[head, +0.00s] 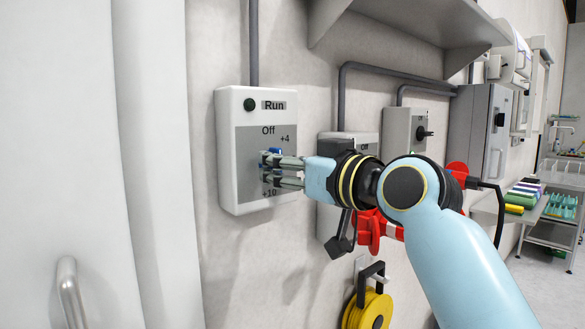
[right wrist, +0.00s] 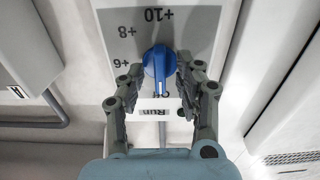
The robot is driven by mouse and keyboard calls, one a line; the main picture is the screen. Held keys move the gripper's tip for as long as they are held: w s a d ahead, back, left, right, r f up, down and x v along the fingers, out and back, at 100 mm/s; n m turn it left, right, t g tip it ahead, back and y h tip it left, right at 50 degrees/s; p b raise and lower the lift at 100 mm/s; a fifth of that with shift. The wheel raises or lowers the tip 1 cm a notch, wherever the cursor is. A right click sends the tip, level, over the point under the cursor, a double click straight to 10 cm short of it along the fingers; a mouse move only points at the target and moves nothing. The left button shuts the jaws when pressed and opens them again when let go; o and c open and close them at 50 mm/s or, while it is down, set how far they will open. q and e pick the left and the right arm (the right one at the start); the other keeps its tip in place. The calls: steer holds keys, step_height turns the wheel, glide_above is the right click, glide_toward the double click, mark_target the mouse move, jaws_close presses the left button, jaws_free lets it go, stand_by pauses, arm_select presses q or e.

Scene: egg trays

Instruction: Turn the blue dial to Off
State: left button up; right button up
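The white control box (head: 228,150) hangs on the wall, with a grey scale marked Off, +4 and +10 under a Run label. Its blue dial (head: 276,150) is mostly hidden by my right gripper (head: 268,171) in the head view. In the right wrist view, which is upside down, the dial (right wrist: 155,66) lies between the two open fingers of my right gripper (right wrist: 158,75). The finger on the right is very close to the dial; I cannot tell if it touches. A gap shows at the left finger. The dial's narrow, pale-marked end points toward the Run label. My left gripper is out of view.
A second grey box (head: 330,225) with a red plug (head: 370,230) sits just right of the control box. A yellow reel (head: 368,308) hangs below. A shelf (head: 420,22) juts out above. A white door with a handle (head: 70,290) is at left.

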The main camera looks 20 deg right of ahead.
steer(key=v, duration=1.2)
